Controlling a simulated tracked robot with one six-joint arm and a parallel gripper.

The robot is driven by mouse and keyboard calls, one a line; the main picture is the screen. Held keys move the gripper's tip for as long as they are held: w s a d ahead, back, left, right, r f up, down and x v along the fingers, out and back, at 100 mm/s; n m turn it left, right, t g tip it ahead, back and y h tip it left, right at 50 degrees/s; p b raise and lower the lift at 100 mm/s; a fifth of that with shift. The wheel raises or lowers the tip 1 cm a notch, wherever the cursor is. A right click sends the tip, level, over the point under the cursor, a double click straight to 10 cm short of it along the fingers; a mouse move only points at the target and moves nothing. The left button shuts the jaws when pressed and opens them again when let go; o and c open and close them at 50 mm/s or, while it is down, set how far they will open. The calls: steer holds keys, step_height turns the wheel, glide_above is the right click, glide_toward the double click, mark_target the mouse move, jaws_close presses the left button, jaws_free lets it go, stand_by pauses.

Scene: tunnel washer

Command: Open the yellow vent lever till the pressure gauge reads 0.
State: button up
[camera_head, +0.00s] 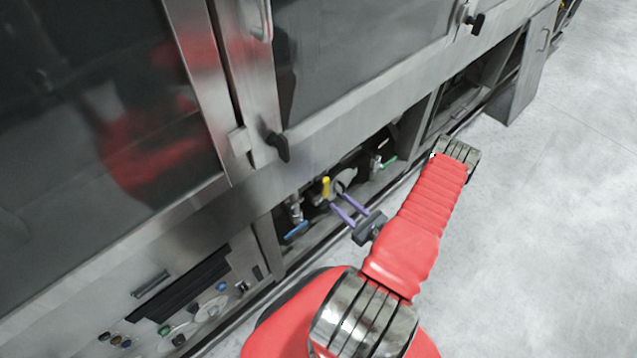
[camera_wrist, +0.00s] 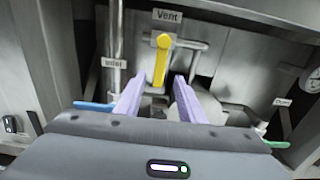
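The yellow vent lever (camera_wrist: 161,60) hangs upright from its valve under a "Vent" label (camera_wrist: 168,15) in the wrist view. It also shows in the head view (camera_head: 326,186) inside the machine's lower bay. My gripper (camera_wrist: 152,90) is open, its two purple fingers on either side of the lever's lower part in the picture; I cannot tell whether they touch it. In the head view my gripper (camera_head: 348,208) points into the bay. A round gauge (camera_wrist: 313,79) is cut off at the right edge of the wrist view; its reading is too small to tell.
A blue handle (camera_wrist: 93,106) by the "Inlet" label (camera_wrist: 114,62) sits left of my fingers. A green handle (camera_wrist: 276,144) is at the right. Pipes run behind. A control panel (camera_head: 190,310) is at lower left in the head view. The grey floor (camera_head: 540,220) at right is clear.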

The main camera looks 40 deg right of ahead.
mark_target(326, 189)
steer(key=w, duration=1.2)
steer(key=shift+w+a, duration=0.2)
steer(key=shift+w, duration=0.1)
steer(key=shift+c, duration=0.4)
jaws_close()
steer(key=shift+d, duration=0.15)
